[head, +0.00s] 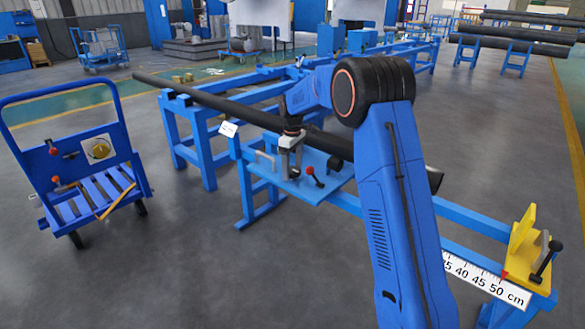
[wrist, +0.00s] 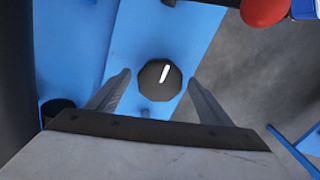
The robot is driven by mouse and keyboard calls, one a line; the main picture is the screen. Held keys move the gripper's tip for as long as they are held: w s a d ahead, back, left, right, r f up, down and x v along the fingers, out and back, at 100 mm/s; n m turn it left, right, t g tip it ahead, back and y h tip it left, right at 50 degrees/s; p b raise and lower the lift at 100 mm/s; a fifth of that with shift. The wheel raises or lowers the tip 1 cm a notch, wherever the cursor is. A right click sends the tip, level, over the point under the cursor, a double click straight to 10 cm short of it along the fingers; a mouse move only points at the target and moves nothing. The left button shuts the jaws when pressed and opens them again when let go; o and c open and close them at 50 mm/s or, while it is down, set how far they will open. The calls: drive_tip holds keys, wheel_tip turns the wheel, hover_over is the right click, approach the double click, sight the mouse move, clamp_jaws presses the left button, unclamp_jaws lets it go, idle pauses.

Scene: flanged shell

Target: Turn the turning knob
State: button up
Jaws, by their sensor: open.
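The turning knob (wrist: 158,84) is a black, many-sided disc with a white pointer line, tilted slightly to the right in the wrist view. It sits on a blue plate (wrist: 110,60). My gripper (wrist: 159,76) is open, with one grey finger on each side of the knob and a gap on both sides. Whether the fingertips are level with the knob or above it I cannot tell. In the head view my gripper (head: 289,172) points down over the blue plate (head: 328,187), and the knob is hidden there.
A lever with a red ball (head: 311,171) stands just right of my gripper, also in the wrist view (wrist: 262,10). A metal handle (head: 265,160) is to its left. A long dark pipe (head: 215,102) runs behind. A yellow stop (head: 523,250) is at the right.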

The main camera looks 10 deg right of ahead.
sight(293, 169)
wheel_tip(293, 169, up, 17)
drive_tip(key=shift+r, duration=0.2)
idle(0.4)
drive_tip(key=s+d+r+m+t, duration=0.1)
drive_tip(key=s+d+r+m, duration=0.15)
drive_tip(key=s, duration=0.65)
drive_tip(key=s+d+r+m, duration=0.1)
drive_tip(key=s+r, duration=0.2)
drive_tip(key=s, duration=0.6)
drive_tip(key=s+d+r+m+t, duration=0.1)
drive_tip(key=s+r, duration=0.1)
drive_tip(key=s, duration=0.7)
drive_tip(key=s+d+f+m+t, duration=0.1)
drive_tip(key=s+f, duration=0.3)
drive_tip(key=s, duration=0.5)
drive_tip(key=s+f+m+t, duration=0.1)
drive_tip(key=s+f, duration=0.3)
drive_tip(key=s, duration=0.6)
drive_tip(key=s+d+f+m, duration=0.1)
drive_tip(key=s+f+m, duration=0.2)
drive_tip(key=s, duration=0.7)
drive_tip(key=shift+s+d+f+t, duration=0.15)
drive_tip(key=shift+d+f+t, duration=0.25)
drive_tip(key=shift+f, duration=0.55)
